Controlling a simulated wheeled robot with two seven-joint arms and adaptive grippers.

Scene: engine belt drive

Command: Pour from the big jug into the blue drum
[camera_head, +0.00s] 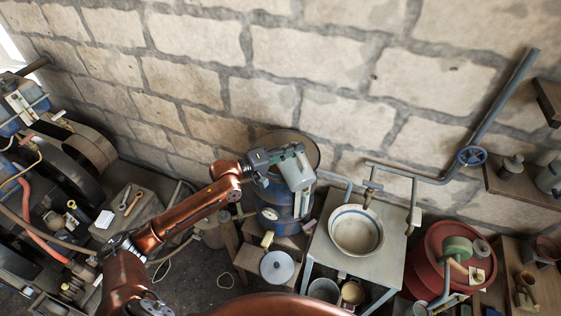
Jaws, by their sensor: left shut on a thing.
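The blue drum (270,195) stands against the stone wall near the middle, with its round brown top (283,137) partly showing. My left gripper (284,158) reaches in from the left on its copper arm and covers part of the drum. It is shut on a pale grey-green vessel that looks to be the big jug (299,173). The jug is in front of the drum's upper right in the picture and looks tilted. The gripper hides part of the jug, and its mouth cannot be made out. My right gripper is not in view.
A small table (322,246) with a white basin (356,231) stands right of the drum. A pipe with a blue valve wheel (472,157) runs along the wall. A lidded pot (277,267) sits below the drum. Machinery with belts (60,165) fills the left side.

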